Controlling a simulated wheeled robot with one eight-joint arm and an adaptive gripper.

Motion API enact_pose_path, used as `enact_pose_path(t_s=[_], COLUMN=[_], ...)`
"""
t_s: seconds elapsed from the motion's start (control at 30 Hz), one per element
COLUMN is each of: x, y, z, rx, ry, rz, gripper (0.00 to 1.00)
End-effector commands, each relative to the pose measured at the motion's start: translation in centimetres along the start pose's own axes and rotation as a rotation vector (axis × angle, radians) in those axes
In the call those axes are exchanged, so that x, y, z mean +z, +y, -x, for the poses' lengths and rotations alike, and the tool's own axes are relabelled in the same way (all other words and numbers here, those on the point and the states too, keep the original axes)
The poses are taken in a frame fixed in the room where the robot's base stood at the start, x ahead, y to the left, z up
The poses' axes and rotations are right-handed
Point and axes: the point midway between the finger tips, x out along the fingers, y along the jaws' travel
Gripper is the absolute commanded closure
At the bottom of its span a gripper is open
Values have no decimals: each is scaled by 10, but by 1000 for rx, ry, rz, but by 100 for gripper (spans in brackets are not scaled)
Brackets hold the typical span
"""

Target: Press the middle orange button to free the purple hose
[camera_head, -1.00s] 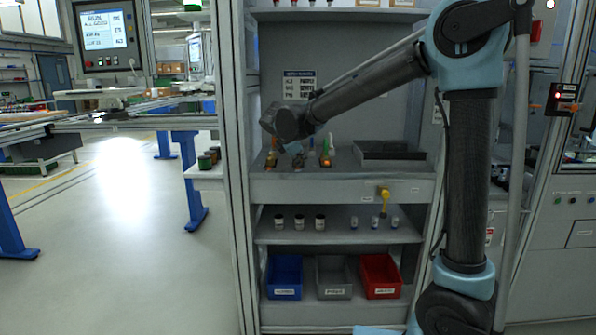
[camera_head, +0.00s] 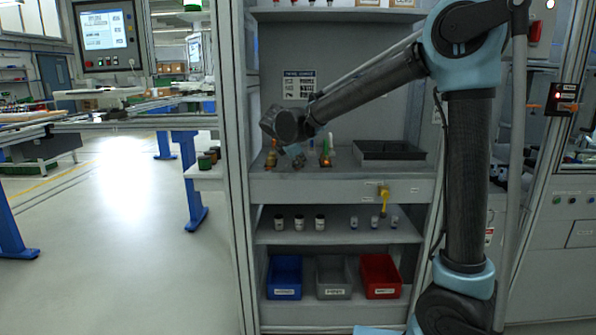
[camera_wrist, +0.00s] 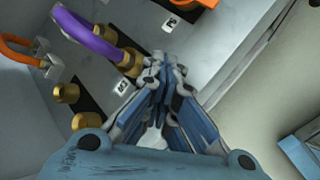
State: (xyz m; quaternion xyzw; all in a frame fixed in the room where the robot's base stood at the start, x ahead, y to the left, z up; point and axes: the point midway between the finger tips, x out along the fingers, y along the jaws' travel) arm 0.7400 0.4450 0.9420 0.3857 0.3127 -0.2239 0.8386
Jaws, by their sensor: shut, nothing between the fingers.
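The purple hose (camera_wrist: 88,35) arcs across the upper left of the wrist view. Its near end sits in a brass fitting (camera_wrist: 128,62), just left of my fingertips. My gripper (camera_wrist: 163,65) is shut and empty, its fingertips pointing at the panel beside that fitting. In the head view my gripper (camera_head: 296,155) is small, low over the middle shelf between two orange-lit spots. An orange part (camera_wrist: 202,3) is cut off at the top edge of the wrist view. I cannot make out the middle orange button; my fingers may cover it. Contact with the panel cannot be told.
An orange hose (camera_wrist: 18,42) and bare brass fittings (camera_wrist: 66,92) lie left in the wrist view. In the head view a dark tray (camera_head: 390,150) stands right of my gripper. A yellow part (camera_head: 384,198) sticks out of the shelf front. The frame post (camera_head: 236,150) stands left.

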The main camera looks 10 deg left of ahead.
Motion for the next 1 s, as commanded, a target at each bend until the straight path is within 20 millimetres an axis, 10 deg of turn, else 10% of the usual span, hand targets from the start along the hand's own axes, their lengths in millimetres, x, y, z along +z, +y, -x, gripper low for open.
enact_pose_path(t_s=[1.0], x=[8], y=[8], z=[11], rx=[0], ry=[0], rz=[0], gripper=[100])
